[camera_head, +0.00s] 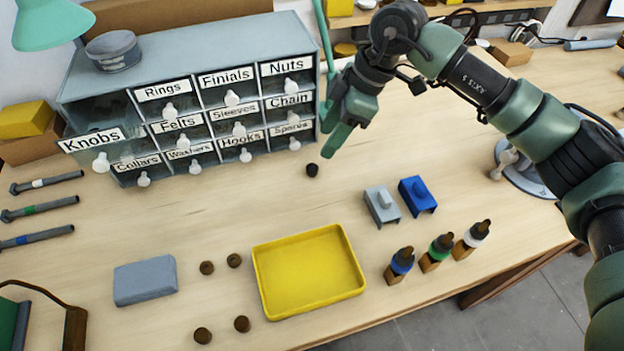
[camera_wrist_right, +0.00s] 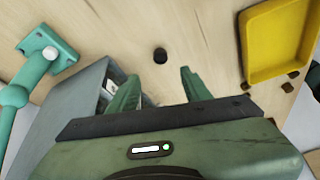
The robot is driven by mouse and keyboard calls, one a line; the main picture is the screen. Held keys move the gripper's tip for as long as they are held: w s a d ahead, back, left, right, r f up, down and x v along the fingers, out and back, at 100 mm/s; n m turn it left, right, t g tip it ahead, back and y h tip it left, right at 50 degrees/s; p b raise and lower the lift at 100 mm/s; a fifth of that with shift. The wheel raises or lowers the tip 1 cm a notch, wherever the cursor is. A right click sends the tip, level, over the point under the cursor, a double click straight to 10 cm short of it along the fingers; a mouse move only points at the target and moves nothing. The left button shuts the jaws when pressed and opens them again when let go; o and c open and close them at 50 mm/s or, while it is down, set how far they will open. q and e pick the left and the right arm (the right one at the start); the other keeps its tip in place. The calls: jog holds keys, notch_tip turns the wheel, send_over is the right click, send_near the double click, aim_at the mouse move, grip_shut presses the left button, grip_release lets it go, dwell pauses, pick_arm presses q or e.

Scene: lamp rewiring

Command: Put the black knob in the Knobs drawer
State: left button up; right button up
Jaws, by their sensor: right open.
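The black knob (camera_head: 312,169) lies on the wooden table, just in front of the cabinet's right end. The wrist view shows the same knob (camera_wrist_right: 160,55) beyond and between my right fingertips, touching neither. My right gripper (camera_head: 331,135) is open and empty, above and a little behind the knob, beside the cabinet's right side. The Knobs drawer (camera_head: 93,140) is at the left of the grey cabinet (camera_head: 200,48). Its labelled front stands forward of the other drawers, so it looks pulled out. Its inside is hard to make out. My left gripper is not in view.
A yellow tray (camera_head: 308,272) stands near the front edge. Several brown round pieces (camera_head: 207,267) and a grey block (camera_head: 145,281) lie left of it. Grey (camera_head: 381,206) and blue (camera_head: 417,196) parts and small bottles (camera_head: 438,253) stand right. Table around the knob is clear.

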aim_at(314, 167)
jog(key=shift+x, duration=1.25)
jog(key=x, duration=0.1)
jog(key=p+x, duration=0.1)
jog(key=x, duration=0.1)
jog(key=p+x, duration=0.1)
jog(key=x, duration=0.1)
jog(key=shift+s+d+f, duration=0.15)
jog(key=shift+d+f, duration=0.05)
jog(key=shift+a+f, duration=0.2)
jog(key=shift+f, duration=0.35)
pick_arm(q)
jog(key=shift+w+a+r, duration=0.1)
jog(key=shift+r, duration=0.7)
pick_arm(e)
grip_shut()
